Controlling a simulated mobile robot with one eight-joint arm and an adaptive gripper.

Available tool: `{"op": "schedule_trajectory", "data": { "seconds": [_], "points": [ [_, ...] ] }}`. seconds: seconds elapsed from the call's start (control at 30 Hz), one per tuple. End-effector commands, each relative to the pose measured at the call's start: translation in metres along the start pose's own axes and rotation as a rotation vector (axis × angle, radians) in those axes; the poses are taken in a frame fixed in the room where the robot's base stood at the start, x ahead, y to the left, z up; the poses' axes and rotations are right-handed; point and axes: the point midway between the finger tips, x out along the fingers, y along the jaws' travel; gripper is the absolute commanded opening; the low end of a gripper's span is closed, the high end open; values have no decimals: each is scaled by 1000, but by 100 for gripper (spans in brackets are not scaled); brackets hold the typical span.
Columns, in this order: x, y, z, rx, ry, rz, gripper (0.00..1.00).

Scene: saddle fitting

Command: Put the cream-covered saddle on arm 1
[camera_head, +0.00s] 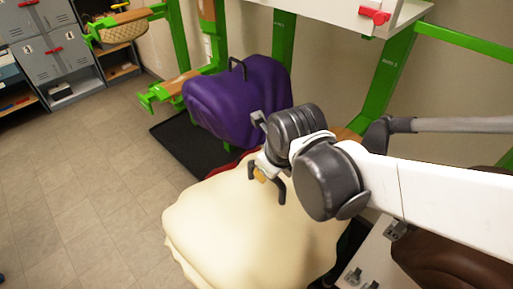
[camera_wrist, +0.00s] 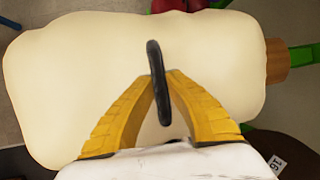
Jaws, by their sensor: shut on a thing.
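The cream-covered saddle (camera_head: 235,225) fills the lower middle of the head view, with a black handle on top. It also spans most of the wrist view (camera_wrist: 70,75). My gripper (camera_head: 262,172) is above it, and its yellow fingers (camera_wrist: 160,78) are shut on the black handle (camera_wrist: 157,55). A wooden arm (camera_wrist: 277,60) with green frame shows beyond the saddle's right end in the wrist view; whether the saddle rests on it is hidden. Another wooden arm (camera_head: 178,82) with a green end, left of the purple saddle, looks bare. I cannot read which arm is arm 1.
A purple saddle (camera_head: 235,100) hangs behind, above a black mat (camera_head: 180,148). A red object (camera_head: 222,170) shows behind the cream saddle. A brown saddle (camera_head: 455,260) is at lower right. Green posts (camera_head: 283,45) line the wall. The tiled floor (camera_head: 80,200) at left is clear.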

Motion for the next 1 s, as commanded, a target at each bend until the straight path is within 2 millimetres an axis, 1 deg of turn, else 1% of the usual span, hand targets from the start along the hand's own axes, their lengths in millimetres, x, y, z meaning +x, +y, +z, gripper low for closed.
{"op": "schedule_trajectory", "data": {
  "seconds": [0.03, 0.1, 1.0],
  "points": [
    [2, -7, 0, 5, -1, -2, 0],
    [3, -14, -1, 4, -1, -2, 0],
    [24, -109, -9, 4, 0, -1, 0]
  ]
}}
